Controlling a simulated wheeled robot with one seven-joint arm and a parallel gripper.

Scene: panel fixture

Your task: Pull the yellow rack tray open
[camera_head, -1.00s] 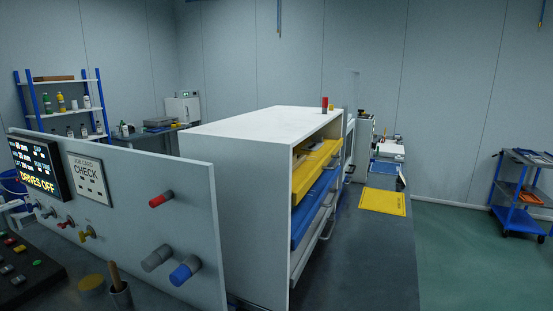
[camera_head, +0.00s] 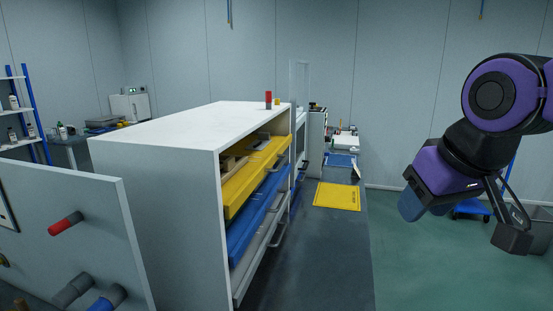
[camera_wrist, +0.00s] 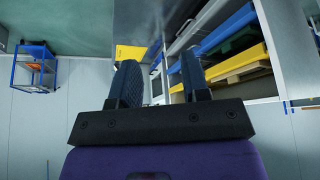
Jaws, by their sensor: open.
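The yellow rack tray (camera_head: 243,187) is the top tray in the white rack (camera_head: 160,150), above a blue tray (camera_head: 250,222) and a grey tray (camera_head: 258,258). Its long side faces right, toward the open floor, and pale brown items lie in it. My gripper (camera_wrist: 160,78) is open and empty. In the head view my arm hangs at the right, well clear of the rack. In the wrist view the yellow tray (camera_wrist: 234,66) lies beyond and right of the fingers, untouched.
A dark bench top (camera_head: 320,255) runs along the rack's right side with a yellow mat (camera_head: 338,196) on it. A grey panel with a red knob (camera_head: 66,223) stands at left. A red cylinder (camera_head: 268,99) stands on the rack. Green floor (camera_head: 420,270) is open at right.

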